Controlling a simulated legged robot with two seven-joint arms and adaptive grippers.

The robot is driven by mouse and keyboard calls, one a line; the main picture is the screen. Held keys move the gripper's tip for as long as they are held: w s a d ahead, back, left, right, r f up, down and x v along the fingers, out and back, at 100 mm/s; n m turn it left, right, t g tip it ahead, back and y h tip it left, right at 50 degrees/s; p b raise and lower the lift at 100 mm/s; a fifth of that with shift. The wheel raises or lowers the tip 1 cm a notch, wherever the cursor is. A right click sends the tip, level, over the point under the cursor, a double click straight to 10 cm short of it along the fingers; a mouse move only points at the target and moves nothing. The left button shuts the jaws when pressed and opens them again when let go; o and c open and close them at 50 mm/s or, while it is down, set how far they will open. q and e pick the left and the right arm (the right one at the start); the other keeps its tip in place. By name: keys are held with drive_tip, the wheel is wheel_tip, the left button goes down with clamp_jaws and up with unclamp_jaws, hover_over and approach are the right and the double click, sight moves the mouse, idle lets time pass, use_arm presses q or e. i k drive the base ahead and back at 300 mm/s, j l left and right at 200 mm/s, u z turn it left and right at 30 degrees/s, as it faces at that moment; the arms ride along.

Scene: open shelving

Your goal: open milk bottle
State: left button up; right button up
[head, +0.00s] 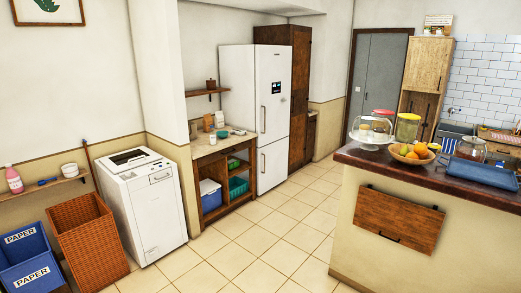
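I cannot pick out a milk bottle for sure. A pink bottle with a white label (13,180) stands upright on a small wooden wall shelf at the left edge; what it holds cannot be told. A small pale container (219,119) stands on the wooden counter beside the fridge, too small to identify. The tall white fridge (262,95) is shut, so its inside is hidden. Neither of my grippers shows in the head view.
A white washing machine (144,210), a wicker basket (88,243) and blue paper bins (28,262) line the left. A dark-topped island (360,155) on the right bears a fruit bowl (409,157), jars and a blue tray (480,172). The tiled floor (245,245) between is clear.

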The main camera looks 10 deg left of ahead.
sight(213, 135)
drive_tip(key=i+u, duration=0.3)
drive_tip(key=i, duration=2.05)
drive_tip(key=i+u, duration=0.1)
drive_tip(key=i, duration=0.4)
drive_tip(key=i+l+u, duration=0.15)
drive_tip(key=i, duration=0.35)
drive_tip(key=i+l+u, duration=0.1)
drive_tip(key=i, duration=0.4)
drive_tip(key=i+l+u, duration=0.15)
drive_tip(key=i, duration=0.35)
drive_tip(key=i+l+u, duration=0.1)
drive_tip(key=i+l, duration=0.2)
drive_tip(key=i, duration=0.15)
